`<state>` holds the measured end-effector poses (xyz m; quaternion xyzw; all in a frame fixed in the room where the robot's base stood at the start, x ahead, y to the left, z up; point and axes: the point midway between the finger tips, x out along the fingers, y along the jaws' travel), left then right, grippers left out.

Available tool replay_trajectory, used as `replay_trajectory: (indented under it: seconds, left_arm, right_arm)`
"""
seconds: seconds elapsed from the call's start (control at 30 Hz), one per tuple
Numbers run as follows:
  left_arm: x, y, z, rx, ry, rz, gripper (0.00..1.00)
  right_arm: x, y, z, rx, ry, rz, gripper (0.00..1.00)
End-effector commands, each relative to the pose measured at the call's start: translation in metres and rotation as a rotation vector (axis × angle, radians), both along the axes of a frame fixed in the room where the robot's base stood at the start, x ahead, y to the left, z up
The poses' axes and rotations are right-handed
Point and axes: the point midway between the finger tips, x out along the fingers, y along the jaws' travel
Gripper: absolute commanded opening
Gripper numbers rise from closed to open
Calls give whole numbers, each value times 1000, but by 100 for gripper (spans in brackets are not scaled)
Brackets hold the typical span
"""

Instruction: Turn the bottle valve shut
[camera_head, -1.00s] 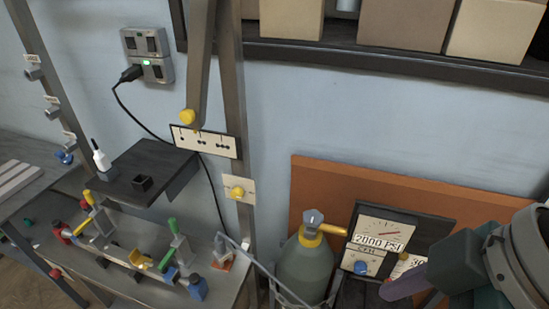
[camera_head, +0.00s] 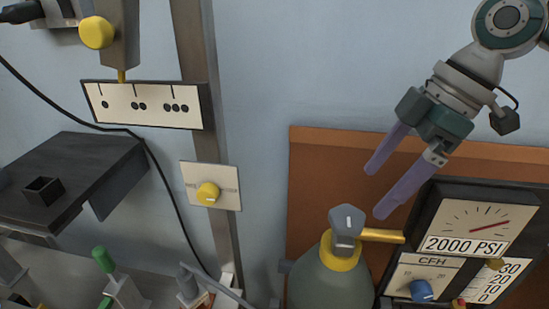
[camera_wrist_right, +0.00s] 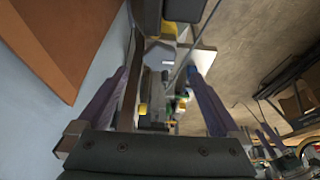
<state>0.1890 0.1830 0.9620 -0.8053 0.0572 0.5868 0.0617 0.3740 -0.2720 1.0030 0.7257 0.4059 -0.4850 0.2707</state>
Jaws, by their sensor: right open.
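The grey gas bottle (camera_head: 331,284) stands at the bottom centre of the head view. On its yellow collar sits the grey valve knob (camera_head: 347,221), with a brass pipe (camera_head: 383,236) running right to the gauge. My right gripper (camera_head: 375,192) is open and empty. Its purple fingers point down-left, just above and right of the knob and apart from it. In the right wrist view, a grey shape that looks like the knob (camera_wrist_right: 161,54) shows between and beyond the spread fingertips. My left gripper is not in view.
The gauge panel (camera_head: 440,215) reads 2000 PSI; a blue knob (camera_head: 421,290) is below it. An orange board (camera_head: 312,185) stands behind the bottle. A post with a yellow dial (camera_head: 207,193) and a black shelf (camera_head: 85,165) are left. The wall space above the bottle is clear.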

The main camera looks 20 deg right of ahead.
Motion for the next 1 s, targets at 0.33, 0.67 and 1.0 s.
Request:
replay_trajectory:
  seconds: [0.33, 0.67, 1.0]
  left_arm:
    - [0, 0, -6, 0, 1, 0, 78]
    - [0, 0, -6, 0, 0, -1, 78]
    - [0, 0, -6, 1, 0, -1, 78]
  right_arm:
    - [11, 20, -55, 0, 2, 1, 100]
    - [13, 23, -63, -1, 0, 1, 100]
    - [13, 22, -63, -1, 0, 1, 68]
